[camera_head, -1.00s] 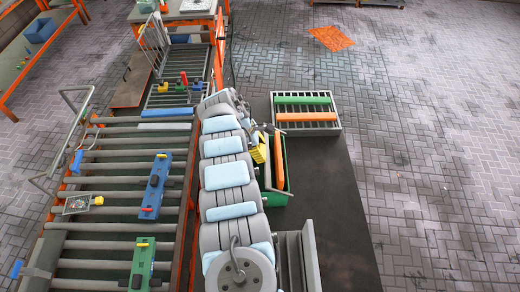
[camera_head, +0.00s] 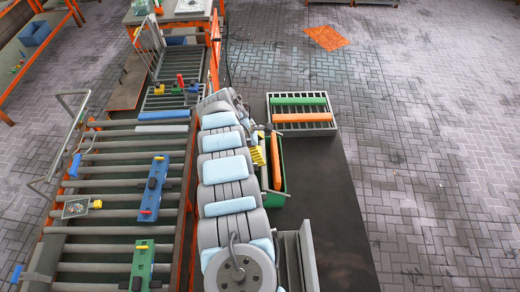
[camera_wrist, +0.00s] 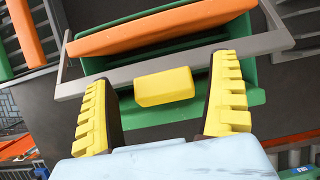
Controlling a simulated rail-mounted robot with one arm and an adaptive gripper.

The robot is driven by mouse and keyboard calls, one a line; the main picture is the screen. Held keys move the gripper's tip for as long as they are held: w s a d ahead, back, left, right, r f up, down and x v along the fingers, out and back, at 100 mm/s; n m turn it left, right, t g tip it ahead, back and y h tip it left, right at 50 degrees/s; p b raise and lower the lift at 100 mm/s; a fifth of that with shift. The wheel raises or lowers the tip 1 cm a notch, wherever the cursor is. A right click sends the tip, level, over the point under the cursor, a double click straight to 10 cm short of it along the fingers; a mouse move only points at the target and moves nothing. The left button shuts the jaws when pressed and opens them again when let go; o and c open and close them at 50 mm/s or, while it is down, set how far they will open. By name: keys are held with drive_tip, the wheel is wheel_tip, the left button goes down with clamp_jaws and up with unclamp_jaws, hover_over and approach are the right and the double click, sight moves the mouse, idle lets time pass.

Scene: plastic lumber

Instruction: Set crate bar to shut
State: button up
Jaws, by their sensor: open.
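A green crate (camera_head: 273,200) stands on the dark platform right of my arm, with an orange plank (camera_head: 275,160) in it. In the wrist view, the crate (camera_wrist: 262,97) and orange plank (camera_wrist: 165,27) lie beyond my fingers. The grey crate bar (camera_wrist: 262,43) crosses the crate at a slant. A yellow grip block (camera_wrist: 165,87) overlaps the bar and sits between my yellow fingers, with gaps on both sides. My gripper (camera_wrist: 165,92) is open. In the head view my gripper (camera_head: 258,157) is beside the crate's left side, and my arm hides the bar.
A grey slatted tray (camera_head: 333,128) holds a green and an orange plank just beyond the crate. A grey channel-shaped piece (camera_head: 297,262) stands nearer. The roller conveyor (camera_head: 120,185) with blue and green fixtures runs along the left. Paved floor on the right is mostly free.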

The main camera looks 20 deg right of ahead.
drive_tip(key=shift+r, duration=0.15)
drive_tip(key=v, duration=1.1)
drive_tip(key=shift+r, duration=0.35)
drive_tip(key=shift+a, duration=0.1)
drive_tip(key=shift+w+f, duration=0.1)
drive_tip(key=shift+w, duration=0.05)
